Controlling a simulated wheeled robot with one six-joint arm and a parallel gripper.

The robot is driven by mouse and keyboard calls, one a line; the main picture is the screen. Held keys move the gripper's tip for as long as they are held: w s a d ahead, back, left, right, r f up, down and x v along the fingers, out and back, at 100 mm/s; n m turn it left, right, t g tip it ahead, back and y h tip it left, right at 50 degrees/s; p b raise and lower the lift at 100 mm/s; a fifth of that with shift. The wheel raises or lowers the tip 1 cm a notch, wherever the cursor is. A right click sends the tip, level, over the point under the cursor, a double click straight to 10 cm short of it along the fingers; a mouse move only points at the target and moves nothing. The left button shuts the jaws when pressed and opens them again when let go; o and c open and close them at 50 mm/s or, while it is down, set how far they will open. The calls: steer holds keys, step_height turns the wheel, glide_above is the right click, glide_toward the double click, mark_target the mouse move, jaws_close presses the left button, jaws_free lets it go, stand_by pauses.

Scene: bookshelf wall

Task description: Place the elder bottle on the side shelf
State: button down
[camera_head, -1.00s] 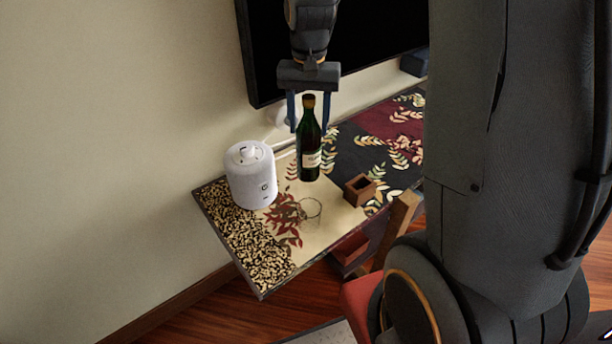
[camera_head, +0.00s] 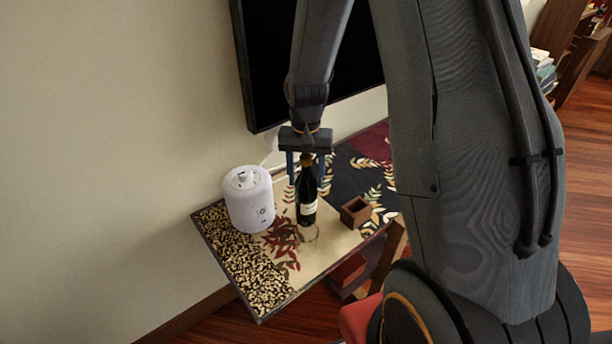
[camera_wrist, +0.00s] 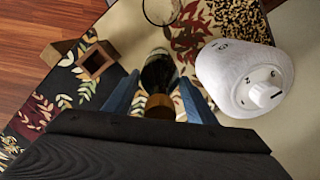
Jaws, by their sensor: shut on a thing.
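A dark green bottle (camera_head: 307,208) with a pale label, the only bottle in view, stands upright over the patterned table (camera_head: 262,292). My gripper (camera_head: 306,178) is shut on its neck from above, with blue fingers on both sides. The bottle (camera_wrist: 158,72) also shows between the fingers (camera_wrist: 160,100) in the wrist view, pointing away from the gripper. I cannot tell whether its base touches the tabletop. No shelf is clearly marked as the side shelf. Wooden shelving (camera_head: 590,45) shows at the far upper right.
A white rounded appliance (camera_head: 248,200) stands left of the bottle. A clear glass (camera_wrist: 162,10) is close to its base. A small open wooden box (camera_head: 356,211) is to its right. A black screen (camera_head: 270,75) hangs on the wall behind. The table's front left corner is clear.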

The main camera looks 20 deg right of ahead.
steer(key=c, duration=1.2)
jaws_free()
steer(key=shift+f, duration=0.15)
steer(key=o, duration=0.4)
steer(key=shift+o, duration=0.2)
